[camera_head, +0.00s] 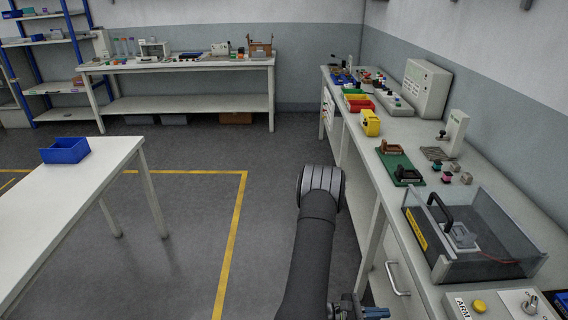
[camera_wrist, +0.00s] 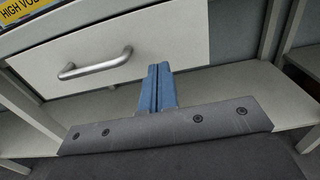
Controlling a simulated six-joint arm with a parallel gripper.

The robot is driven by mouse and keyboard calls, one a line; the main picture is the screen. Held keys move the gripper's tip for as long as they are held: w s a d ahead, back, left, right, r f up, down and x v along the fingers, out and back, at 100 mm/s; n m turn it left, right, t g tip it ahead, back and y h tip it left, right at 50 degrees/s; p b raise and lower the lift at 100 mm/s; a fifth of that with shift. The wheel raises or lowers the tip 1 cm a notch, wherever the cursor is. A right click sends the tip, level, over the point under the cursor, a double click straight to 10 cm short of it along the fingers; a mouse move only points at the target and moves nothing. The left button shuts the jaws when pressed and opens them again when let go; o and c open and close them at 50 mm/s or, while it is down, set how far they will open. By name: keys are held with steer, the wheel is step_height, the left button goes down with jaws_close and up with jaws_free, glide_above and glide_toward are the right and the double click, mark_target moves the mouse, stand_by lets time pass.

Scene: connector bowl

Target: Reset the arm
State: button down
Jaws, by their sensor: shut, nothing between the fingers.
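My gripper shows in the wrist view (camera_wrist: 159,72), with its two blue fingers closed together and nothing between them. It points toward the front of the bench, beside a drawer (camera_wrist: 120,45) with a metal handle (camera_wrist: 95,65). In the head view my dark arm reaches down along the bench's left side, and a blue part of my gripper (camera_head: 374,312) shows at the bottom edge. The rest of my gripper is cut off there.
The right bench (camera_head: 440,205) holds a clear-walled box (camera_head: 470,265), a green mat (camera_head: 412,165), a yellow item (camera_head: 370,122) and several bins. A blue bin (camera_head: 65,150) sits on the left table (camera_head: 85,185). The floor between is free.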

mark_target(416, 310)
steer(key=d, duration=0.8)
steer(key=shift+d, duration=0.1)
steer(key=a, duration=1.4)
stand_by(0.5)
steer(key=shift+d, duration=7)
